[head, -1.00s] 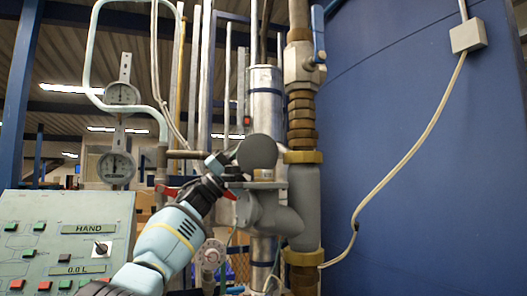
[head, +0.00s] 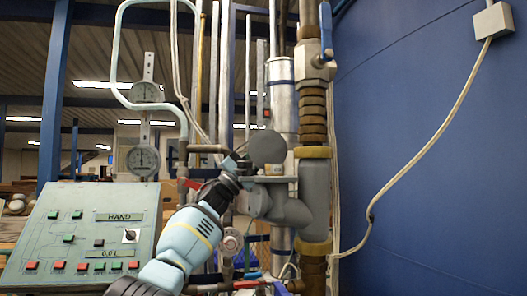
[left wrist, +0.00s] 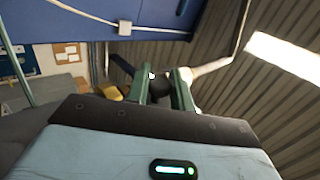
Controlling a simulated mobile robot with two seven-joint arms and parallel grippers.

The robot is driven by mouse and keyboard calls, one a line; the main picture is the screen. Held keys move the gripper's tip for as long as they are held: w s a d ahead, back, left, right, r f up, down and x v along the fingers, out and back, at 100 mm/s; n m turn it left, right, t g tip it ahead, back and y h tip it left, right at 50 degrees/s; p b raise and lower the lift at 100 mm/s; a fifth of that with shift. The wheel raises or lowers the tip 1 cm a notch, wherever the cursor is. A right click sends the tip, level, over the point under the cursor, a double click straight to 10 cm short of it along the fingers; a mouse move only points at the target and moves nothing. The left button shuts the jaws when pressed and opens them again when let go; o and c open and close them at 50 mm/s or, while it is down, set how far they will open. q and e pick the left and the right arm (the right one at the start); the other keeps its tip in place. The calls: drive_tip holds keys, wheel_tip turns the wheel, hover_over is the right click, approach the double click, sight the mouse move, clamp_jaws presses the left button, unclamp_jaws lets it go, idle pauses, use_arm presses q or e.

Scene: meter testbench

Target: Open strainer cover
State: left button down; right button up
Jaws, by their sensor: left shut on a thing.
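The strainer (head: 290,212) is a grey pipe fitting with a slanted branch, set in the vertical pipe in the head view. Its cover (head: 267,147) is a round dark grey disc. It stands tilted up above the branch's flat top (head: 270,180), with its face toward the head camera. My left gripper (head: 242,166) is at the cover's left edge, shut on it. In the left wrist view its two green fingers (left wrist: 164,86) are close around a dark rounded piece. The exact contact is partly hidden. My right gripper is not in view.
A control panel (head: 85,235) with buttons stands at the lower left. Two round gauges (head: 144,160) hang behind it. Brass fittings (head: 312,115) and a blue valve handle (head: 326,30) sit above the strainer. A large blue wall (head: 440,150) fills the right side.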

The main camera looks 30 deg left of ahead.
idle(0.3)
use_arm(q)
drive_tip(key=c, duration=1.3)
unclamp_jaws()
drive_tip(key=shift+f, duration=0.15)
drive_tip(key=v, duration=0.7)
drive_tip(key=shift+s+a, duration=0.2)
drive_tip(key=shift+s, duration=0.05)
drive_tip(key=shift+f, duration=0.15)
